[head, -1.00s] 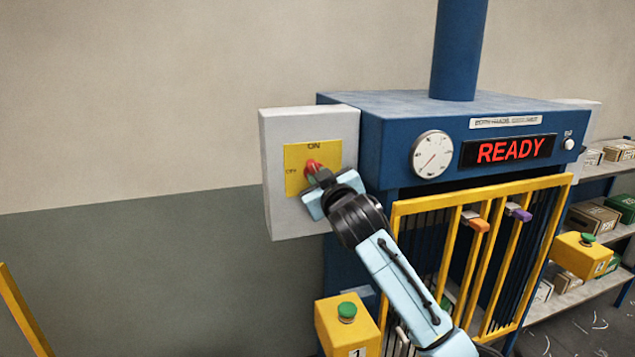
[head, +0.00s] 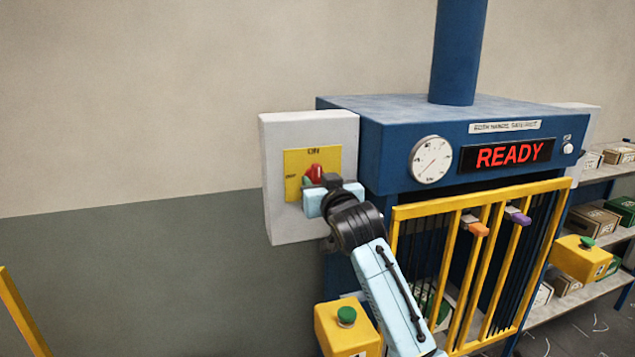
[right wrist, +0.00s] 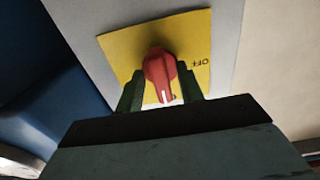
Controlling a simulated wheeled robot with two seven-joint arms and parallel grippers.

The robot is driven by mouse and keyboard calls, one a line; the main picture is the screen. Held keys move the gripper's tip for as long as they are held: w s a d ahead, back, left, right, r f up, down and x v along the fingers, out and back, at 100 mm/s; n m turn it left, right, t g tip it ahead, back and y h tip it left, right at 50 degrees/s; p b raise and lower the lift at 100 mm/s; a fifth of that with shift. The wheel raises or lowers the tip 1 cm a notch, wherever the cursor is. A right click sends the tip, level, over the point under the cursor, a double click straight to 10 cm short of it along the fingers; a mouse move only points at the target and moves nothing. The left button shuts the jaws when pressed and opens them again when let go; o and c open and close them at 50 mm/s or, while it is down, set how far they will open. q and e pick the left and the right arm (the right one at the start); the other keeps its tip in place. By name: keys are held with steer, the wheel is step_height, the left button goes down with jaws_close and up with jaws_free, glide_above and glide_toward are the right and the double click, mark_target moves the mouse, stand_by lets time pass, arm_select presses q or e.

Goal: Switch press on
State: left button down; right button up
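The red rotary knob (head: 315,172) sits on a yellow plate (head: 292,162) marked ON at the top and OFF at the left, on a light grey switch box (head: 282,226). In the right wrist view the knob (right wrist: 160,72) stands between the two fingers, and its white mark points down, away from the OFF label at its right. My right gripper (head: 319,182) is at the plate, just below the knob. Its fingers (right wrist: 158,88) are apart, with a visible gap at the left of the knob; contact at the right is unclear. My left gripper is out of view.
The blue press (head: 400,112) stands right of the box, with a lit READY display (head: 508,153) and a dial gauge (head: 430,160). A yellow guard gate (head: 484,264) is below. Yellow button boxes (head: 346,330) flank it. The wall at left is clear.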

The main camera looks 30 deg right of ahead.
steer(key=p+v, duration=0.3)
steer(key=v, duration=0.4)
steer(key=shift+f, duration=0.1)
stand_by(0.5)
